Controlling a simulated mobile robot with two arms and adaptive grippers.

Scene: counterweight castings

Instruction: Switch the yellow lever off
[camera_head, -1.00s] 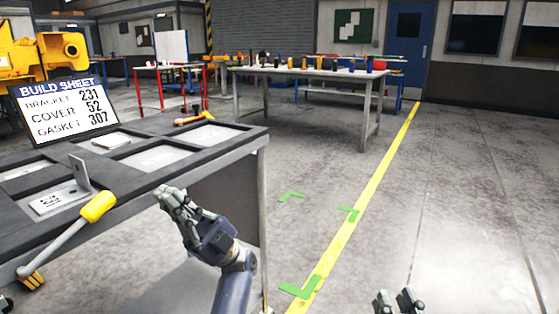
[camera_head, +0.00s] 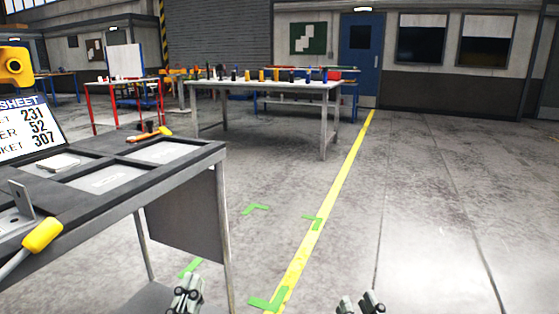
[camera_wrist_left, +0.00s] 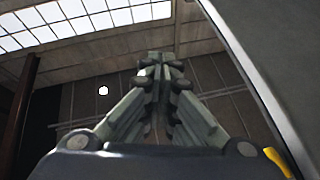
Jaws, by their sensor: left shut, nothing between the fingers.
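The yellow lever's grip (camera_head: 42,234) is at the left edge of the head view, tilted up to the right in front of the table's near edge. Its grey rod runs down left out of frame, and its base is hidden. My left gripper (camera_head: 186,290) is shut and empty, right of and lower than the grip, clearly apart from it. Its closed fingers also fill the left wrist view (camera_wrist_left: 160,75), with a small yellow piece at lower right, perhaps the lever. My right gripper (camera_head: 362,302) shows only its fingertips at the bottom edge, apart, with nothing visible between them.
A dark-framed table (camera_head: 160,183) with inset panels, a metal bracket (camera_head: 22,207) and a build sheet board (camera_head: 25,130) stands at left. A workbench (camera_head: 262,84) with several small items stands behind. The floor right of the yellow line (camera_head: 335,195) is clear.

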